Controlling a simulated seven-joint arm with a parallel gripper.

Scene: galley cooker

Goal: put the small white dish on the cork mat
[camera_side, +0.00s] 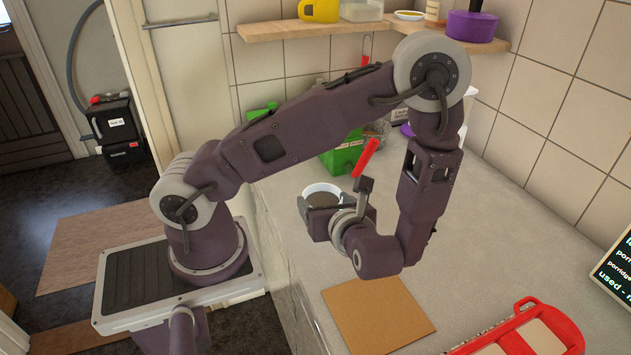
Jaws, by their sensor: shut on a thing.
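The small white dish (322,187) has a pale rim and looks dark inside. It shows at the end of my gripper (308,208), over the counter. My gripper is shut on the dish; its fingers and wrist hide the dish's lower part. I cannot tell how high above the counter it is. The cork mat (378,312), a flat tan square, lies bare near the counter's front edge. It is below and to the right of my gripper in the picture, apart from the dish.
A red-framed item (525,332) lies on the counter right of the mat. A green box (343,158) stands behind my gripper. A dark sign (615,270) is at the right edge. A wooden shelf (300,29) with kitchenware runs along the wall. The counter's right middle is clear.

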